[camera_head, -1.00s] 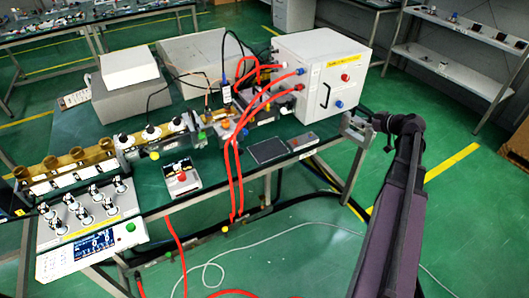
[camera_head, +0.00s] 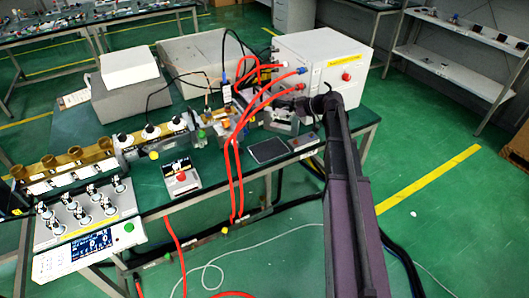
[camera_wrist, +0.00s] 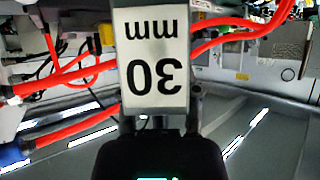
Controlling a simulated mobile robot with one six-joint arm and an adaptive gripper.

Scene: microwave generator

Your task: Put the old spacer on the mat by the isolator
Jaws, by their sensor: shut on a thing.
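My gripper (camera_head: 280,112) is over the bench in front of the white cabinet. In the wrist view my gripper (camera_wrist: 160,122) is shut on a pale spacer (camera_wrist: 155,60) marked "30 mm", which appears upside down. I cannot tell whether this is the old spacer from its look alone. In the head view I cannot pick the spacer out clearly at the gripper. A dark flat mat (camera_head: 268,150) lies bare near the bench's front edge, below and left of the gripper. I cannot tell for sure which part is the isolator.
Red hoses (camera_head: 236,160) loop from the white cabinet (camera_head: 318,62) down past the bench front, left of the mat. A small box with a red button (camera_head: 181,178) and a control console (camera_head: 88,225) stand further left. A small box (camera_head: 302,141) sits right of the mat.

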